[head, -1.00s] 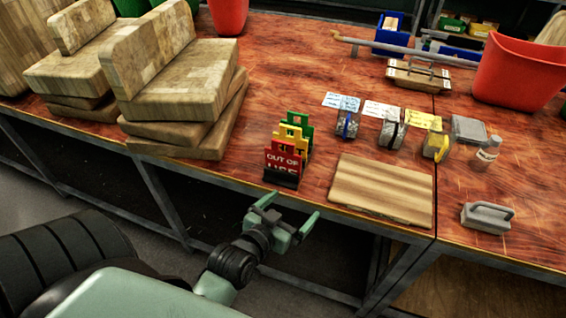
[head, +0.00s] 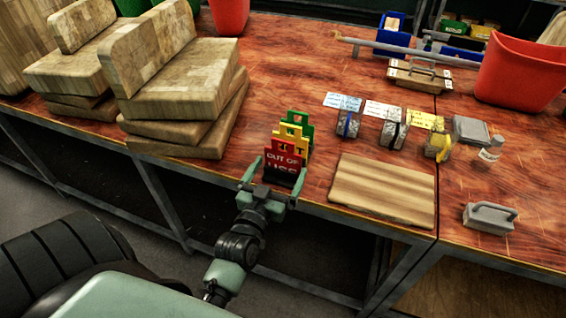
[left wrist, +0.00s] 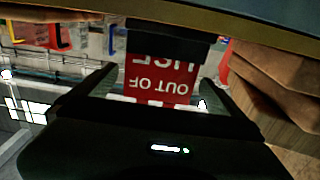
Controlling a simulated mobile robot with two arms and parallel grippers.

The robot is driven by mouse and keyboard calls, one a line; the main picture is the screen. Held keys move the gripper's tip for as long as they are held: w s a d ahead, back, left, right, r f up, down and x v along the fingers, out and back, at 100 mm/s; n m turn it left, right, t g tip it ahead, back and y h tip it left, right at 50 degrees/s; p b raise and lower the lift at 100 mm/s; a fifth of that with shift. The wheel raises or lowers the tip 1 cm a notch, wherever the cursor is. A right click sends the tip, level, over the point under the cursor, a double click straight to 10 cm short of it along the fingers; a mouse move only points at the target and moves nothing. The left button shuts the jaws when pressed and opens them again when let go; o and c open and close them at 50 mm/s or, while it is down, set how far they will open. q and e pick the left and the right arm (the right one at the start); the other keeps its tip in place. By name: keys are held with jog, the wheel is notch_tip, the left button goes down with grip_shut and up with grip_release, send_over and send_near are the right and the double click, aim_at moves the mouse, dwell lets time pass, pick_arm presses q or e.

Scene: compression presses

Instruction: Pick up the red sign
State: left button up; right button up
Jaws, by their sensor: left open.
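The red sign (head: 283,161), lettered "OUT OF USE", stands at the table's front edge in a dark holder, in front of a yellow sign (head: 291,137) and a green sign (head: 300,124). My left gripper (head: 276,173) is open, with one finger on each side of the red sign's lower part. Whether the fingers touch it cannot be told. In the left wrist view the red sign (left wrist: 165,80) appears upside down between the two dark fingers (left wrist: 160,88). The holder is partly hidden by the gripper. My right gripper is not in view.
Stacked wooden blocks (head: 180,95) stand to the left of the signs. A wooden board (head: 382,190) lies close on the right. A grey handled tool (head: 489,217), small wrapped blocks (head: 394,134) and a red bin (head: 522,75) are farther right.

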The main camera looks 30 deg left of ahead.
aim_at(282, 162)
pick_arm(q)
jog(key=b+x, duration=0.1)
jog(key=x, duration=0.2)
jog(key=shift+w+a+r, duration=0.15)
jog(key=shift+w, duration=0.2)
jog(key=c, duration=1.3)
jog(key=shift+r, duration=0.1)
